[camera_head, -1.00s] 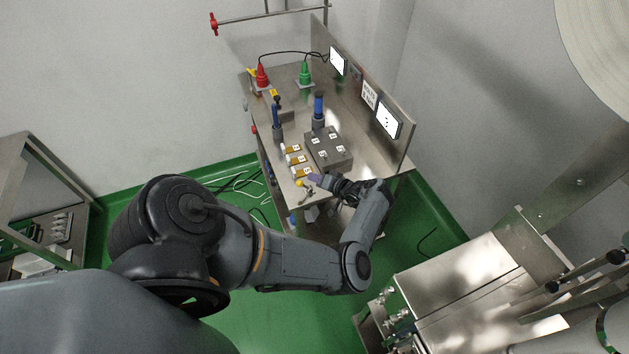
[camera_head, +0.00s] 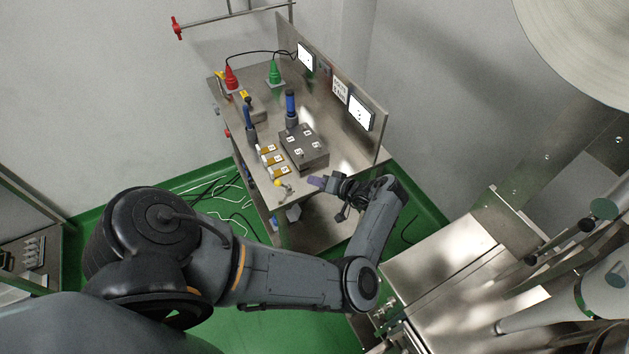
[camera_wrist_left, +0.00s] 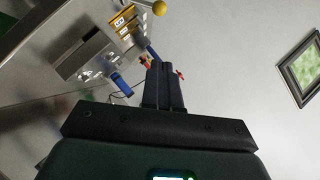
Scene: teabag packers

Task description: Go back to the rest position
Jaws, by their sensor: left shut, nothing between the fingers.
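My left gripper (camera_head: 318,182) is at the near edge of the steel workbench (camera_head: 337,161), just to the right of a yellow ball-topped part (camera_head: 277,183). Its fingers are shut with nothing between them. In the left wrist view the closed fingers (camera_wrist_left: 164,84) point up the picture, apart from the bench and its items. My left arm (camera_head: 290,276) reaches in from the left with a bent elbow. My right gripper does not show in any view.
The bench holds a grey block (camera_head: 304,148), small yellow-labelled pieces (camera_head: 275,160), blue-topped cylinders (camera_head: 291,108), a red cone (camera_head: 231,78) and a green cone (camera_head: 274,73). A steel machine (camera_head: 445,260) stands at the right. Green floor lies between.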

